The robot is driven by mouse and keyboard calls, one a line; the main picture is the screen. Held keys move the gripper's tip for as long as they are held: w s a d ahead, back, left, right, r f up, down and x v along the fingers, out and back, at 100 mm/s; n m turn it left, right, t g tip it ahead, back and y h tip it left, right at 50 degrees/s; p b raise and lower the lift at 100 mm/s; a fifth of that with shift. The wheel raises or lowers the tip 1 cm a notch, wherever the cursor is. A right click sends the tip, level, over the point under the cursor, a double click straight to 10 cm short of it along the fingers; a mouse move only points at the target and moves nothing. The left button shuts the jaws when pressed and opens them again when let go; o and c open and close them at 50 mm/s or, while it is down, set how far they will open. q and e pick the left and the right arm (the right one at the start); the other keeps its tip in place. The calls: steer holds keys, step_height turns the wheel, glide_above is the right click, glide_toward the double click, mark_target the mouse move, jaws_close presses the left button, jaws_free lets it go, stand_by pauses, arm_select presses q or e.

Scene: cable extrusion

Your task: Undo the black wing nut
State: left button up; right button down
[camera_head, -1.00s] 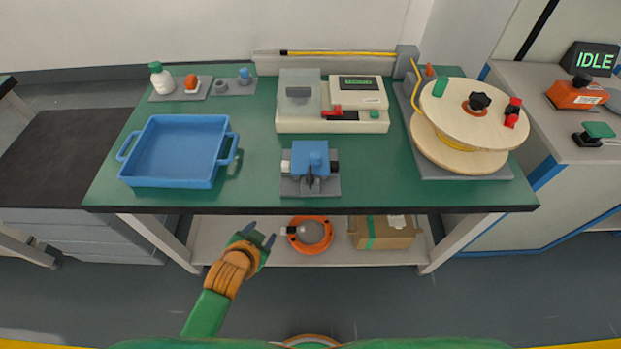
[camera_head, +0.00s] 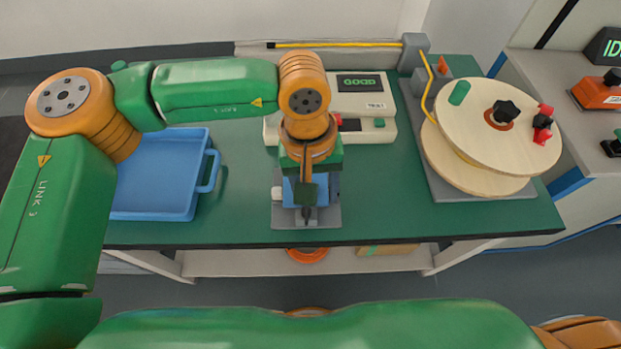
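The black wing nut (camera_head: 504,112) sits on an orange hub in the middle of the round wooden reel (camera_head: 470,105), at the right of the green table. Nothing touches it. My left gripper (camera_head: 307,205) points down over the blue block fixture (camera_head: 322,190) at the table's front middle, well left of the reel. Its fingers line up with the view, so I cannot tell whether they are open or hold anything. My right gripper is not in view; only an orange part of my arm shows at the bottom right.
A red clamp (camera_head: 542,123) and a green piece (camera_head: 459,93) sit on the reel. Yellow cable (camera_head: 429,85) runs from the reel to a grey post (camera_head: 414,50). A tester (camera_head: 360,125) reads GOOD. A blue tray (camera_head: 160,180) is partly behind my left arm.

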mark_target(306, 209)
arm_select(q)
steer(key=shift+w+a+r+t+y, duration=0.1)
steer(key=shift+w+a+t+y, duration=0.2)
steer(key=shift+a, duration=0.2)
steer(key=shift+w+a+t+y, duration=0.1)
steer(key=shift+w+a+y, duration=0.1)
steer(key=shift+w+a, duration=0.25)
steer(key=f, duration=0.2)
steer(key=f+p, duration=0.1)
steer(key=f, duration=0.1)
steer(key=s+f, duration=0.1)
steer(key=f, duration=0.1)
steer(key=shift+f, duration=0.3)
jaws_close()
